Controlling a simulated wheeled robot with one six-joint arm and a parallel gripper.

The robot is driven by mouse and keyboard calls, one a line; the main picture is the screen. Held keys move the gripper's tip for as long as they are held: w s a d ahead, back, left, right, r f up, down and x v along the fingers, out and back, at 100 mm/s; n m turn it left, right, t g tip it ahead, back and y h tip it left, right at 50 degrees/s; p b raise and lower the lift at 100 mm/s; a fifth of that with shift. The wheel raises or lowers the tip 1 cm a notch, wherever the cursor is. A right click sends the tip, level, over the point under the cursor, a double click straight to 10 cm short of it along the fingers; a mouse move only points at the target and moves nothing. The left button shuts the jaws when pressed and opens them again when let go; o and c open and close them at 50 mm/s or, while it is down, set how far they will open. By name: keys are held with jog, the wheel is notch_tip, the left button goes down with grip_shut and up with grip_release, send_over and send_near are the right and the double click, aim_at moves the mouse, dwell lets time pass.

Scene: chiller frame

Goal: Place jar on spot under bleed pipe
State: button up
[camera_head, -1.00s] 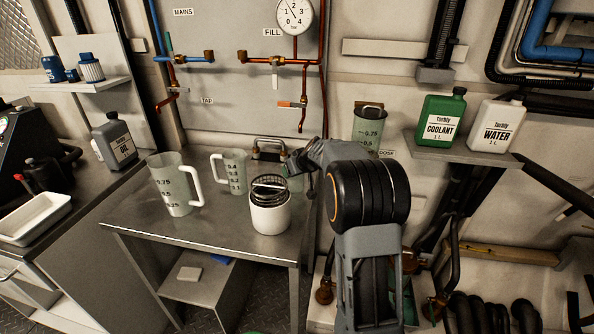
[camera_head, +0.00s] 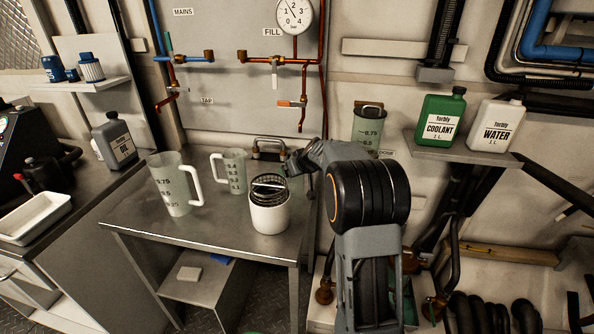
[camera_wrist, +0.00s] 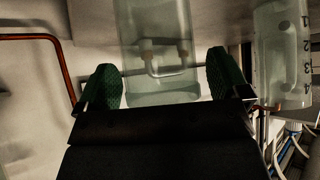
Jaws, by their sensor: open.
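A clear, pale-green jar (camera_wrist: 160,85) stands out in the wrist view, between the two green-padded fingers of my gripper (camera_wrist: 165,85). The fingers are open, with a narrow gap showing on each side of the jar. A metal handle shows through the glass. In the head view my gripper (camera_head: 303,162) is over the right rear of the metal table (camera_head: 225,247), and the jar is not clearly seen there. A copper pipe with an orange-handled valve (camera_head: 292,104) points down above the table's rear. I cannot make out a marked spot beneath it.
A white container with a wire basket (camera_head: 269,216) stands close in front of my gripper. A large jug (camera_head: 172,190) and a small jug (camera_head: 231,173) stand left of it. Coolant (camera_head: 441,117) and water (camera_head: 495,125) bottles sit on a right shelf. The front-left table is bare.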

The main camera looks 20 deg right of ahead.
jog(key=a+v, duration=0.1)
jog(key=v, duration=1.1)
jog(key=shift+d, duration=0.5)
jog(key=shift+r, duration=0.1)
